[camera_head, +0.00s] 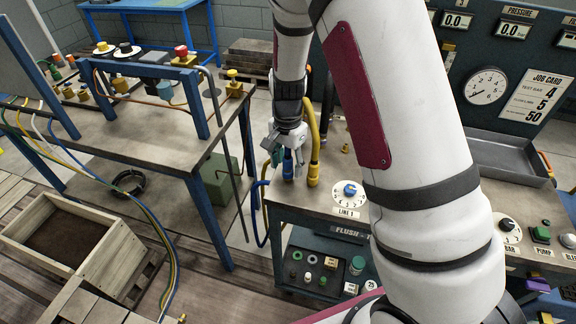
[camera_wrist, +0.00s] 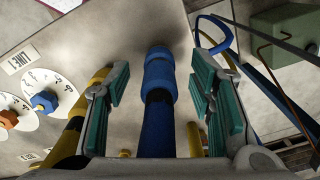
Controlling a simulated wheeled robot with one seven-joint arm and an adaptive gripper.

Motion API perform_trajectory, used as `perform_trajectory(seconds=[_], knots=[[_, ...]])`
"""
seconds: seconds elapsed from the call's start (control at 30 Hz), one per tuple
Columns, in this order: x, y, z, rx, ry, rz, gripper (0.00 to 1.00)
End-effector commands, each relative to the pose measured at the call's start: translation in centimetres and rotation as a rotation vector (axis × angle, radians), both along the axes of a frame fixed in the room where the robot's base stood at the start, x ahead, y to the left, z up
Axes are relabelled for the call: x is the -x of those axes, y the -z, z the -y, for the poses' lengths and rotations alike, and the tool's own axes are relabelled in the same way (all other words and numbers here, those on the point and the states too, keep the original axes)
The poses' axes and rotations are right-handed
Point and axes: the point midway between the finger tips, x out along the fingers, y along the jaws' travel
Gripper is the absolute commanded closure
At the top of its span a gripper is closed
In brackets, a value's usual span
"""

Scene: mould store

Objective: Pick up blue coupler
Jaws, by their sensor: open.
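The blue coupler (camera_wrist: 159,75) lies between the two fingers of my gripper (camera_wrist: 160,90) in the wrist view, with visible space on both sides. It joins a blue sleeve below a dark band. In the head view the blue coupler (camera_head: 288,166) is upright near the left corner of the grey bench (camera_head: 300,203), just under my gripper (camera_head: 281,150). My gripper is open, its green pads spread either side of the coupler and apart from it. Its base hides the lower end of the blue sleeve in the wrist view.
A yellow coupler and hose (camera_head: 313,160) stand close right of the blue one. A dial with a blue knob (camera_head: 349,190) is on the bench nearby. A blue hose (camera_head: 257,212) loops off the bench's left edge. A workbench (camera_head: 150,130) stands left, across a gap.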

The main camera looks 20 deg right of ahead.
Motion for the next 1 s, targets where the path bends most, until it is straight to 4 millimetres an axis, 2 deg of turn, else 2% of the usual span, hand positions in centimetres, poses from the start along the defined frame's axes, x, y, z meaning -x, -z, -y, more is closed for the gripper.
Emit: perform_trajectory(seconds=[0.1,0.37,0.5,0.6,0.87,1.0], knots=[[0.0,1.0,0.1,0.001,0.002,-0.001,0.51],[0.0,1.2,0.1,0.001,0.002,0.001,0.51],[0.0,1.2,0.1,0.001,0.001,0.001,0.82],[0.0,1.2,0.1,0.001,0.001,0.001,1.0],[0.0,1.1,0.1,0.0,0.001,0.001,1.0],[-0.1,0.2,0.0,0.0,0.0,0.004,1.0]])
